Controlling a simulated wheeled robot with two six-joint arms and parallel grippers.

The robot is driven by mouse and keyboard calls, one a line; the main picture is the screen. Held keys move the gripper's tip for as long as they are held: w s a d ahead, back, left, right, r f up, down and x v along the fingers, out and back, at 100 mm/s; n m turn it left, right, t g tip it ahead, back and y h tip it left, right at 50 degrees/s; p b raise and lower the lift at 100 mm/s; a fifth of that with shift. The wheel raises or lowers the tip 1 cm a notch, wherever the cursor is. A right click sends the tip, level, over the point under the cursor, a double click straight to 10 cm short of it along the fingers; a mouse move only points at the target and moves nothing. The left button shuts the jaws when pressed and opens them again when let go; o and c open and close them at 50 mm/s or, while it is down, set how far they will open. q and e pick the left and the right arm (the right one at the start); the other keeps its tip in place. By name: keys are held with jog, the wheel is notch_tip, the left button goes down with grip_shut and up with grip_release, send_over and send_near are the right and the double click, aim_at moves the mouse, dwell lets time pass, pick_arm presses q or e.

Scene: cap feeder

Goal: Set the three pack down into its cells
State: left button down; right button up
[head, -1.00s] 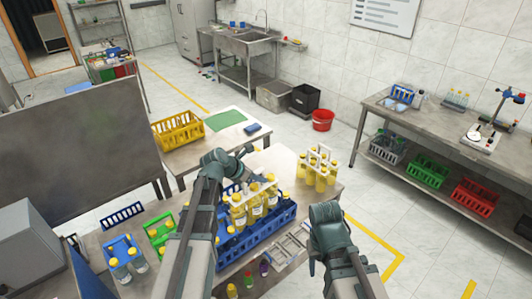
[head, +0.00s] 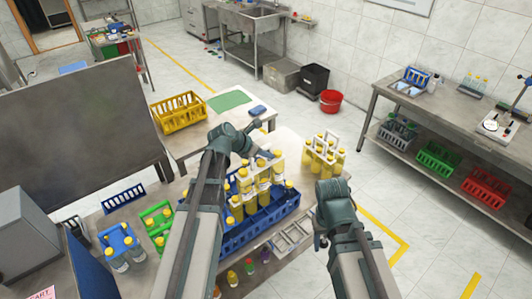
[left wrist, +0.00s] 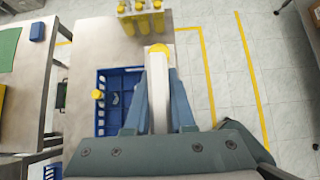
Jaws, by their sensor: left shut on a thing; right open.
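The three pack (head: 262,176), yellow bottles with yellow caps in a white carrier, hangs over the blue crate (head: 232,243). My left gripper (head: 264,158) is shut on its white handle; the left wrist view shows the handle (left wrist: 158,95) between the fingers and one yellow cap beyond. Several yellow-capped bottles (head: 236,210) show in the crate just in front of the pack. In the left wrist view the crate (left wrist: 101,118) lies left of the fingers, with one capped bottle at its edge. The pack hides the cells under it. My right gripper (head: 322,240) is open and empty, right of the crate.
Another white carrier of yellow bottles (head: 323,157) stands behind the crate on the right. A grey metal frame (head: 292,236) and small bottles (head: 249,266) are in front. Blue (head: 121,249) and green (head: 157,222) carriers stand left. A yellow crate (head: 178,113) is farther back.

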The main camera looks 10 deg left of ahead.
pick_arm(q)
jog(key=shift+f+b, duration=10.55)
jog(key=shift+f, duration=0.15)
jog(key=shift+f+b, duration=0.55)
jog(key=c, duration=0.7)
grip_release()
jog(key=shift+s, duration=0.1)
jog(key=p+v, duration=0.8)
jog(key=v, duration=0.4)
jog(key=shift+d+r+p, duration=0.1)
jog(key=shift+r+p, duration=0.05)
jog(key=shift+p, duration=0.25)
jog(key=shift+p+v, duration=0.5)
jog(key=shift+v, duration=0.35)
jog(key=shift+s, duration=0.1)
